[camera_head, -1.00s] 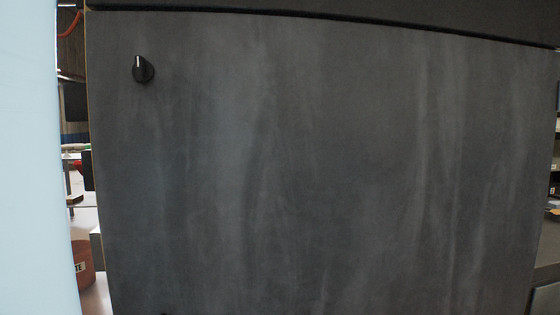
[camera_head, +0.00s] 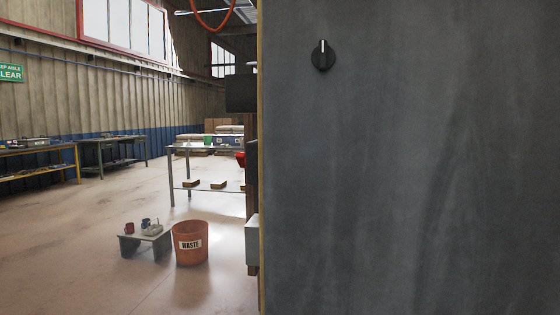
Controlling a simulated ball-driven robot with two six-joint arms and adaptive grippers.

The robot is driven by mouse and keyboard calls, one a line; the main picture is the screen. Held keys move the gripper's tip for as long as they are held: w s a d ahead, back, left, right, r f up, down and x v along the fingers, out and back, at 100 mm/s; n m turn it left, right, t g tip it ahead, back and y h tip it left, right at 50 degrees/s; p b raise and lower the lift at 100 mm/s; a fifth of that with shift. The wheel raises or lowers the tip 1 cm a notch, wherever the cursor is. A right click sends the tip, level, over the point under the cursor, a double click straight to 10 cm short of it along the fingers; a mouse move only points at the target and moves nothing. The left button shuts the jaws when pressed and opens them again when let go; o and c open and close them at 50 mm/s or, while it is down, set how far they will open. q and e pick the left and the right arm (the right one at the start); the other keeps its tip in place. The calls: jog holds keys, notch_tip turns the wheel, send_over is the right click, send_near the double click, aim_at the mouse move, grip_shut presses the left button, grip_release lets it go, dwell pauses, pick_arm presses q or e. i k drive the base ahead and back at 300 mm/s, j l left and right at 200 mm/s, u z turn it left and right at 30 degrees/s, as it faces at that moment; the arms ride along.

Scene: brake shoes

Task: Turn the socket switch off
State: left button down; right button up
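A black rotary knob (camera_head: 323,55) with a white pointer mark sits high on a large dark grey panel (camera_head: 420,180), near the panel's left edge. The pointer mark stands upright. I cannot tell from this view whether this knob is the socket switch. No socket is clearly visible. Neither of my grippers is in view.
The panel fills the right half. Left of it is an open floor (camera_head: 90,240) with an orange waste bin (camera_head: 190,243) and a low stool (camera_head: 143,245) holding small items. A metal table (camera_head: 205,188) and workbenches (camera_head: 112,150) stand farther back.

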aim_at(240, 156)
jog(key=j+u, duration=0.2)
jog(key=i+j+z, duration=0.15)
jog(key=j+z, duration=0.3)
jog(key=j, duration=0.15)
jog(key=i+j+z, duration=0.1)
jog(key=j+z, duration=0.35)
jog(key=j, duration=0.25)
jog(key=z, duration=0.25)
jog(key=i+j+z, duration=0.1)
jog(key=j+z, duration=0.2)
jog(key=z, duration=0.15)
jog(key=j+z, duration=0.65)
jog(key=z, duration=0.2)
jog(key=i, duration=0.05)
